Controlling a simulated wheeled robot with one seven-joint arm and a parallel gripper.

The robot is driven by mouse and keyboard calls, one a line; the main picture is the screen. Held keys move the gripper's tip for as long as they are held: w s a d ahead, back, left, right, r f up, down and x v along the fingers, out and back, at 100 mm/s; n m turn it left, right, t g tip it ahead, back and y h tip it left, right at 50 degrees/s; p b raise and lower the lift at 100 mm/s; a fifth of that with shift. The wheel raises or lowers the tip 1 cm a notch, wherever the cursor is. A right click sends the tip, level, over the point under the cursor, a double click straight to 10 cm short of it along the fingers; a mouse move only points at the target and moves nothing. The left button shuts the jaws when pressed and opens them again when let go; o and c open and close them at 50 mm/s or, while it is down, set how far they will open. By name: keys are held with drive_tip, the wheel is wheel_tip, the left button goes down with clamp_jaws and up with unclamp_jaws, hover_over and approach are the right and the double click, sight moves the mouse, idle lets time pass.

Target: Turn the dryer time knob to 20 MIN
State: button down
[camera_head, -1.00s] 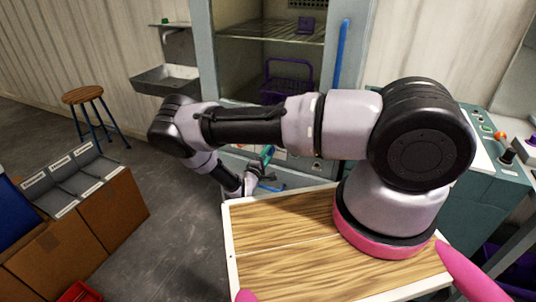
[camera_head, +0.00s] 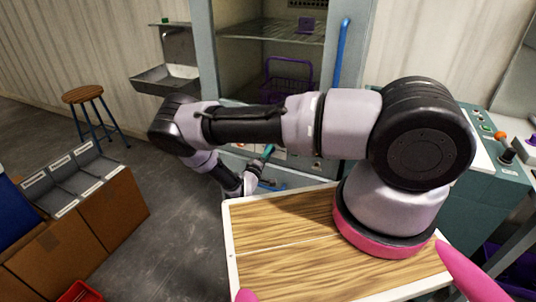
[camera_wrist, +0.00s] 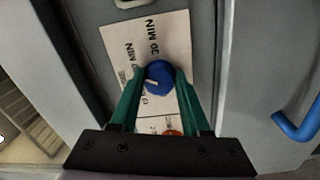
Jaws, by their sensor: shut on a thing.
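The dryer time knob (camera_wrist: 158,78) is a round blue knob on a cream label plate (camera_wrist: 178,34) in the wrist view. A pale mark on the knob points left and slightly down. "30 MIN" is printed above the knob; another "MIN" label lies to its upper left, its number unclear, and a third label by the left finger is partly hidden. My gripper (camera_wrist: 159,74) has its teal fingers on either side of the knob, shut on it. In the head view my gripper (camera_head: 268,152) is at the dryer's (camera_head: 205,45) lower front panel, and my arm hides the knob.
An orange-red round control (camera_wrist: 172,133) sits below the knob, between my fingers. A blue handle (camera_wrist: 298,128) stands out at the right. A purple basket (camera_head: 288,70) is inside the dryer. Boxes (camera_head: 100,215) and a stool (camera_head: 83,95) stand left.

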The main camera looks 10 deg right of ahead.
drive_tip(key=shift+c, duration=1.8)
unclamp_jaws()
drive_tip(key=shift+s, duration=0.1)
drive_tip(key=v, duration=1)
drive_tip(key=shift+s+a, duration=0.2)
drive_tip(key=shift+s, duration=0.1)
drive_tip(key=shift+f, duration=0.1)
